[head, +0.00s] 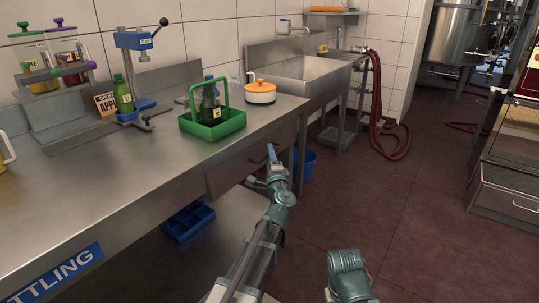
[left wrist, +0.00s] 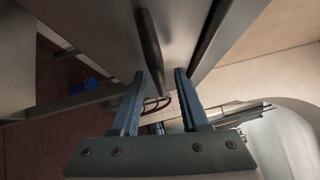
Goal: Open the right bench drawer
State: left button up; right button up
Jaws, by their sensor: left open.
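The right bench drawer (head: 228,174) is the grey metal front under the right end of the steel bench (head: 150,172). It looks shut, though my arm hides part of it. My left gripper (head: 271,156) is at the right part of this drawer front. In the left wrist view its two fingers (left wrist: 161,76) are open. A dark bar-shaped handle (left wrist: 149,42) runs between the fingertips, with a gap to each finger. My right gripper is out of view; only a link of my right arm shows at the bottom.
A green carrier (head: 213,124) with dark bottles and a white pot with an orange lid (head: 260,93) stand on the bench. A blue crate (head: 188,221) is on the lower shelf. A blue bucket (head: 307,162) stands beyond the bench.

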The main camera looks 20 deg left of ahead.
pick_arm(q)
jog(key=shift+w+a, duration=0.1)
grip_shut()
dwell(1.5)
